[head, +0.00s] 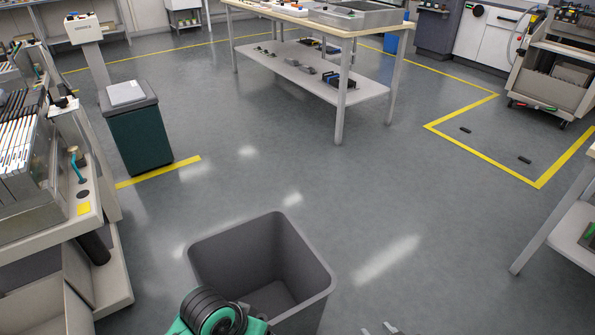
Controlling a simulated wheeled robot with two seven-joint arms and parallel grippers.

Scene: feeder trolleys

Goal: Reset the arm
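My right gripper (379,330) barely enters at the bottom edge of the head view, right of the grey bin. Only its two fingertips show, with a gap between them and nothing seen in it. It looks open over the floor. The rest of the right arm is below the frame. I see no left gripper in view.
An open grey bin (214,277) stands close in front. A teal and black ribbed object (213,314) overlaps its front left; I cannot tell what it is. Trolley shelving (107,262) is at left, a dark green bin (139,139) behind. A workbench (342,92) stands farther back. Mid-floor is clear.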

